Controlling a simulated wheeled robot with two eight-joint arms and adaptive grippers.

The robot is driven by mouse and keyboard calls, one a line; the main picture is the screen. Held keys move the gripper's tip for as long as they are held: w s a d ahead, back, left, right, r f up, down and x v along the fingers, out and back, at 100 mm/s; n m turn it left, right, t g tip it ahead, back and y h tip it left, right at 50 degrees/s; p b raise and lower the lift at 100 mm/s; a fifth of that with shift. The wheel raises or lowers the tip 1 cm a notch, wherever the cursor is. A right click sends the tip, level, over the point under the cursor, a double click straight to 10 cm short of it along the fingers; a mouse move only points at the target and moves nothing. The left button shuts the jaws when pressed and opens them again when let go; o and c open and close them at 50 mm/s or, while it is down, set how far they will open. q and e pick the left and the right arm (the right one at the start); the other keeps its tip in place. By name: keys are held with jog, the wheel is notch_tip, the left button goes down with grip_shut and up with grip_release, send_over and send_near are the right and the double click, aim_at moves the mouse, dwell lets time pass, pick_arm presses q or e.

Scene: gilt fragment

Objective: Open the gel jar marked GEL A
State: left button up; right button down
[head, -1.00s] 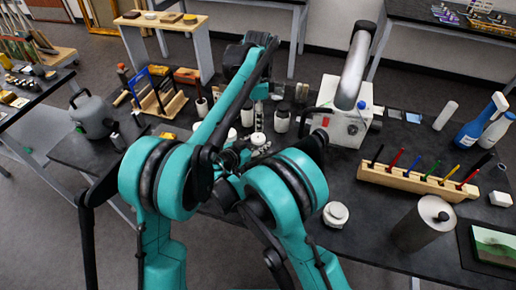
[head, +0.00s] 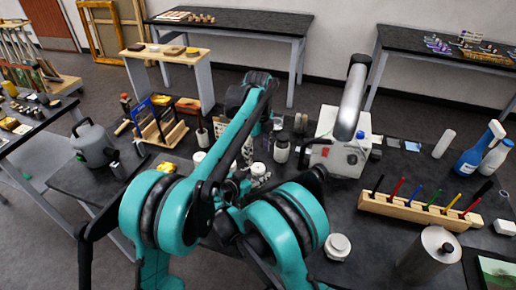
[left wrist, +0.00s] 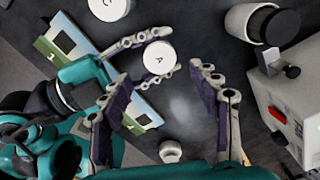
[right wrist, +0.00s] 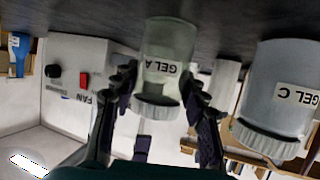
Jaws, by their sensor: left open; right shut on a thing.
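The GEL A jar (right wrist: 165,70) is a clear glass jar with a ribbed pale lid; it appears inverted in the right wrist view. My right gripper (right wrist: 158,80) is shut on it, one finger on each side, with the label facing the camera. In the left wrist view its round white lid (left wrist: 159,57), marked A, faces the camera, with the right fingers around the jar. My left gripper (left wrist: 161,75) is open, its fingers apart on either side of the lid and not touching it. In the head view my arms hide most of both grippers.
The GEL C jar (right wrist: 272,95) stands close beside GEL A; its lid (left wrist: 108,8) shows in the left wrist view. A white fan box (head: 338,150) stands behind. A wooden pen rack (head: 420,210), a grey canister (head: 428,255) and a small white jar (head: 337,246) are to the right.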

aim_at(258, 168)
pick_arm(q)
notch_tip(258, 168, down, 6)
jog(key=shift+f, duration=0.15)
dwell(0.3)
jog(key=c, duration=1.3)
jog(key=shift+o, duration=0.2)
jog(key=n, duration=0.3)
jog(key=shift+n, duration=0.3)
jog(key=o, duration=1.3)
